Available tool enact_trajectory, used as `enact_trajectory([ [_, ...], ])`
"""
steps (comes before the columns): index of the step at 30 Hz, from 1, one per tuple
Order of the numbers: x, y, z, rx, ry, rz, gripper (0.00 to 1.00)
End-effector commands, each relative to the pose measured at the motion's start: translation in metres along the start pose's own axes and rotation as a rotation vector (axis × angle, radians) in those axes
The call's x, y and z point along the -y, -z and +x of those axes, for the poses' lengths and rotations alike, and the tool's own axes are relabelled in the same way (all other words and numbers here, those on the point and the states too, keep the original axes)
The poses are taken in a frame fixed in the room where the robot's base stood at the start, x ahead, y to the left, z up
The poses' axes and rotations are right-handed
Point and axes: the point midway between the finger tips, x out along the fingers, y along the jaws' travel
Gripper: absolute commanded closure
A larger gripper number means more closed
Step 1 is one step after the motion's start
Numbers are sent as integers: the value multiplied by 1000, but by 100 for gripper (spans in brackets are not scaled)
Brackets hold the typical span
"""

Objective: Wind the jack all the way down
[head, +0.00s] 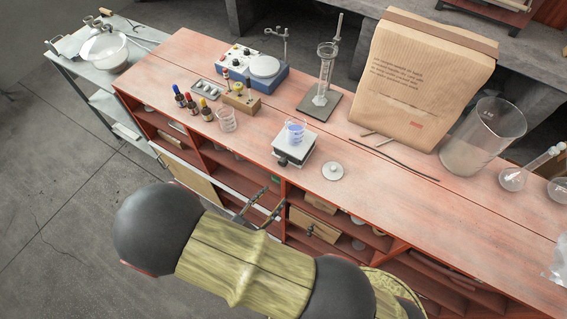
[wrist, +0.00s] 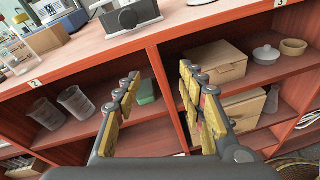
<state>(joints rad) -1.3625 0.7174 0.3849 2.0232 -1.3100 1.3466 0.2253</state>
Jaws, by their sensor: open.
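The jack (head: 295,151) stands near the front edge of the bench, a small pale-topped lab jack with a dark knob (head: 283,161) facing the front. A small beaker of blue liquid (head: 295,132) stands upright on its top plate. In the wrist view the jack (wrist: 145,10) is cut off by the top edge, with its knob (wrist: 128,17) showing. My gripper (head: 259,204) is open and empty, in front of the bench and lower than the jack. In the wrist view its yellow-padded fingers (wrist: 160,86) are spread apart before the shelves, touching nothing. How high the jack is raised is hard to tell.
A round white lid (head: 333,171) lies right of the jack. An empty beaker (head: 227,120) and dropper bottles (head: 191,103) stand to the left. A stand with a glass cylinder (head: 324,80) is behind. The bench's front edge (wrist: 75,68) lies above my fingers.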

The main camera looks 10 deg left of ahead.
Motion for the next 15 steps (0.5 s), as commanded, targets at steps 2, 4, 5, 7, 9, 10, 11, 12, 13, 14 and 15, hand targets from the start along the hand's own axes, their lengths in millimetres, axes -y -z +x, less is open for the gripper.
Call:
enact_trajectory([
  [2,-22,-25,-2,100,-79,-115,60],
  [4,-32,-44,-6,177,-107,-200,60],
  [5,-33,-50,-7,201,-105,-229,60],
  [7,-34,-55,-8,225,-101,-277,60],
  [9,-34,-55,-6,225,-96,-303,60],
  [10,-34,-55,-4,225,-95,-309,60],
  [11,-34,-56,-2,225,-93,-311,60],
  [12,-34,-56,2,225,-92,-312,60],
  [13,-34,-57,5,224,-92,-312,60],
  [14,-35,-57,9,224,-92,-311,60],
  [15,-35,-58,15,224,-90,-311,60],
])
